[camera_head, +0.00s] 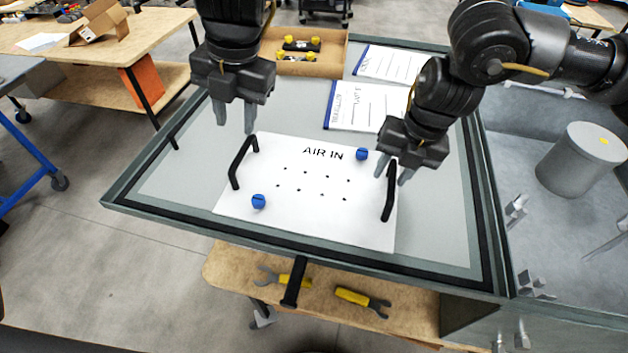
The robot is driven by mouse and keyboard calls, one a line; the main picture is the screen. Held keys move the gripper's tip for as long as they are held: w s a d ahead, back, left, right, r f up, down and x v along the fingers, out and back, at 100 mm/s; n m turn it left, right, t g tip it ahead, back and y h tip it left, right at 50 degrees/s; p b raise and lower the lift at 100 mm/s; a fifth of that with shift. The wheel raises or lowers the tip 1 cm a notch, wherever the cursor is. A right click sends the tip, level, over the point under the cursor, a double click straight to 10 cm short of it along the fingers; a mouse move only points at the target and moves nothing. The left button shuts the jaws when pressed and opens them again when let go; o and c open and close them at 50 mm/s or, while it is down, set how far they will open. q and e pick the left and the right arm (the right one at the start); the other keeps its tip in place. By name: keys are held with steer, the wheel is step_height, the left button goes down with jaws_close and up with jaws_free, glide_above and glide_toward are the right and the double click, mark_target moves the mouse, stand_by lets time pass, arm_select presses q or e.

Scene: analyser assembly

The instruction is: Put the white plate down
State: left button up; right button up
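The white plate (300,217) lies flat on the grey table top, marked "AIR IN" with several small holes. It has a black left handle (236,165), a black right handle (388,199) and two blue knobs (259,201) (361,154). My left gripper (235,122) is open and empty, above and behind the left handle, apart from it. My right gripper (392,175) has its fingers spread at the far end of the right handle. I cannot tell whether they touch it.
The grey table (440,235) has a raised dark rim. Two labelled white panels (362,112) (391,64) lie behind the plate, beside a cardboard tray (305,66). A grey sink area with a cylinder (582,160) is at right. Yellow-handled tools (352,297) lie on a lower shelf in front.

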step_height(320, 180, up, 12)
steer(key=d, duration=0.2)
steer(key=shift+s+d, duration=0.15)
steer(key=shift+d, duration=0.05)
steer(key=shift+f, duration=0.1)
stand_by(0.5)
